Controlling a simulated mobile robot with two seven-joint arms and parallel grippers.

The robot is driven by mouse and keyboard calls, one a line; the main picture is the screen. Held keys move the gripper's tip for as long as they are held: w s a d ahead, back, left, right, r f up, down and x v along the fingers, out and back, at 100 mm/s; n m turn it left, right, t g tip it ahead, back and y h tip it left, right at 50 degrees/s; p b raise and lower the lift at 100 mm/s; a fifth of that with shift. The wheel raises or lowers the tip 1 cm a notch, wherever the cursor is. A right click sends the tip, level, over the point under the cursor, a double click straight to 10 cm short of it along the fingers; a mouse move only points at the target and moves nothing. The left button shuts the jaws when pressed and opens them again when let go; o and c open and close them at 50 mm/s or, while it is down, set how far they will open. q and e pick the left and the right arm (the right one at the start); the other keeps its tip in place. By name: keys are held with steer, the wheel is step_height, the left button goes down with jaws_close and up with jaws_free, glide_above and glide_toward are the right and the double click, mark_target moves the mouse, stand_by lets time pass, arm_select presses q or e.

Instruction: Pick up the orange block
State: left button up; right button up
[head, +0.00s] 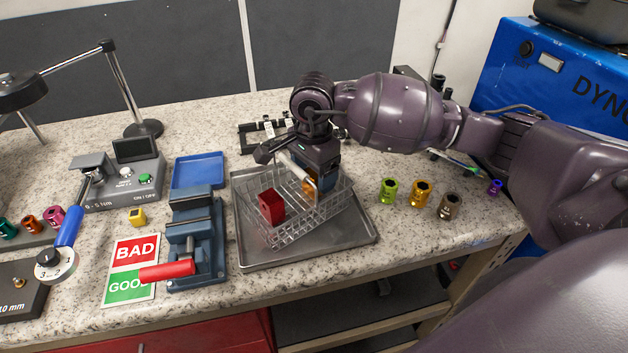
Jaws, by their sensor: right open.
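The orange block (308,187) is in the wire basket (290,228), toward its back right. Only part of it shows, behind the basket wires and below my right gripper. My right gripper (318,178) points down into the basket, right at the orange block. Its jaws are open, but the fingertips are partly hidden, so I cannot tell whether they touch the block. My left gripper is not in view.
A red block (271,206) lies in the same basket, which stands on a grey metal tray (350,236). A blue vise (196,240) stands to the left, beside a BAD/GOOD card (135,252). Coloured sockets (419,193) stand on the right.

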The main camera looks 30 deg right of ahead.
steer(key=shift+f, duration=1.4)
steer(key=shift+r, duration=0.1)
steer(key=c, duration=1.1)
